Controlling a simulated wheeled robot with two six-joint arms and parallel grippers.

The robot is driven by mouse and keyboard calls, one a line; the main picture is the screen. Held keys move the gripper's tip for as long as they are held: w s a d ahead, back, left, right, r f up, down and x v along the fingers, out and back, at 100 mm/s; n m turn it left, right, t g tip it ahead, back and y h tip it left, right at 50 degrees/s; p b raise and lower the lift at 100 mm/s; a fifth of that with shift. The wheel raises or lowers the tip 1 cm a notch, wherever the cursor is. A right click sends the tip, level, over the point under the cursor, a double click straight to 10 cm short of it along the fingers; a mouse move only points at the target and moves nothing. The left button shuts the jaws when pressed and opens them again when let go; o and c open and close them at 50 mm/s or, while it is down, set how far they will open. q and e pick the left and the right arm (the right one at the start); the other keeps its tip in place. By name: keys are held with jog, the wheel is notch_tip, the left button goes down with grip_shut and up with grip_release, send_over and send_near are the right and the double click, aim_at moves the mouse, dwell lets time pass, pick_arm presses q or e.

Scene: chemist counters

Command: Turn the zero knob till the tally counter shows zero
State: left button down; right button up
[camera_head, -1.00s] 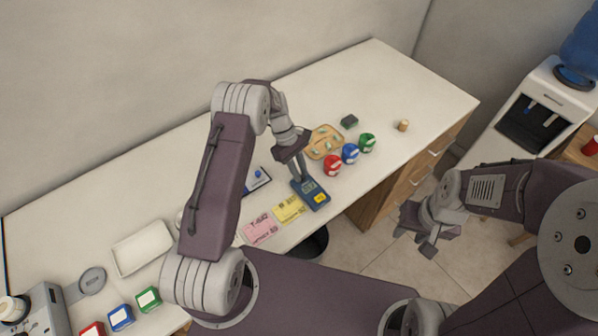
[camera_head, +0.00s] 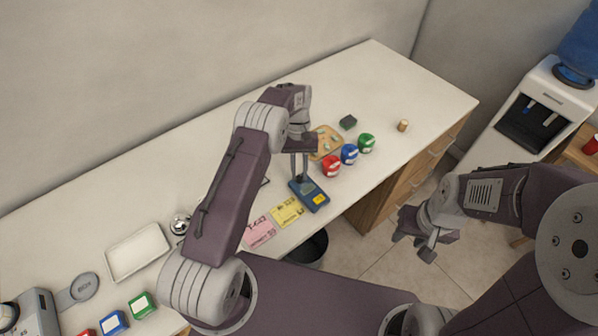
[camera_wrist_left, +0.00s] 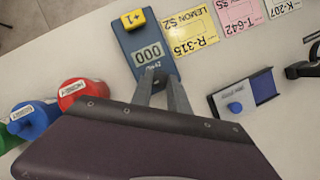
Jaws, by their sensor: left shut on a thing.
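The blue tally counter (camera_head: 312,198) lies near the counter's front edge; in the left wrist view its display (camera_wrist_left: 148,54) reads 000. A yellow +1 button (camera_wrist_left: 133,18) is at its far end, and a "zero" label is by the near end. My left gripper (camera_head: 299,178) points down at that end, its fingers (camera_wrist_left: 160,76) shut on the zero knob, which they mostly hide. My right gripper (camera_head: 420,244) hangs over the floor, open and empty.
Yellow (camera_head: 287,212) and pink (camera_head: 259,233) labels lie beside the tally counter. Red (camera_head: 331,166), blue (camera_head: 349,154) and green (camera_head: 366,143) containers stand to its right, by a tan tray (camera_head: 325,139). A white tray (camera_head: 138,251) is further left.

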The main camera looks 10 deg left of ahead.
pick_arm(q)
jog(key=shift+m, duration=0.4)
jog(key=c, duration=1.3)
grip_release()
